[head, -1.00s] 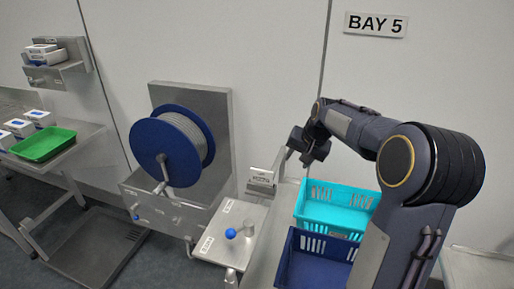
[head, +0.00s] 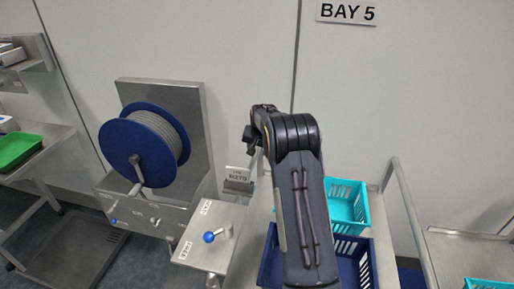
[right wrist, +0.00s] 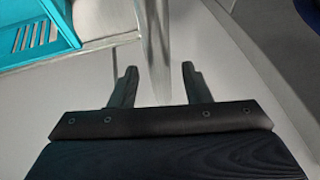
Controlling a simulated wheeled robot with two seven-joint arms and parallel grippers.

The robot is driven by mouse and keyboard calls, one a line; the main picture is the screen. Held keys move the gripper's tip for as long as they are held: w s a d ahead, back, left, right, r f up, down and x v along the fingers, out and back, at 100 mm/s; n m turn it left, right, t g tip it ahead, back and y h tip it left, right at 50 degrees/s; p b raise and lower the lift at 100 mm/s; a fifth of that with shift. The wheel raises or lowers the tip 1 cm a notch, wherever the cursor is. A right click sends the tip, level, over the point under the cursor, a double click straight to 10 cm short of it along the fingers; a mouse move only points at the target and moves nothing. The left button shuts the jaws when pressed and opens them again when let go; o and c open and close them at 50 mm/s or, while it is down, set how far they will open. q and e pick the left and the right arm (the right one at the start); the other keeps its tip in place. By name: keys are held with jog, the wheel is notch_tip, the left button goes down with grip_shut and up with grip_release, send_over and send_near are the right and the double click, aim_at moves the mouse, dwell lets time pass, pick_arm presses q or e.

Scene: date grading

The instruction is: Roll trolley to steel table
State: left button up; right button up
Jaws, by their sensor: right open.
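The steel trolley, its right-hand rail (head: 410,215) in the head view, carries a teal crate (head: 347,200) and a navy crate (head: 358,262). My right arm covers part of both crates. My right gripper (head: 252,143) is beyond the crates, near the trolley's far left end, small and partly hidden. In the right wrist view its two fingers (right wrist: 158,84) are apart, and a steel upright (right wrist: 154,45) shows between them; I cannot tell whether they touch it. The teal crate also shows there (right wrist: 35,35). A steel table (head: 470,258) stands at the right. My left gripper is out of view.
A steel stand with a blue reel (head: 133,152) and a small steel ledge with a blue knob (head: 209,237) stand close left of the trolley. A table with a green tray (head: 18,150) is at far left. The wall with the BAY 5 sign (head: 347,12) is behind.

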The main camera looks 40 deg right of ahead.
jog(key=shift+f, duration=0.1)
grip_shut()
dwell(0.4)
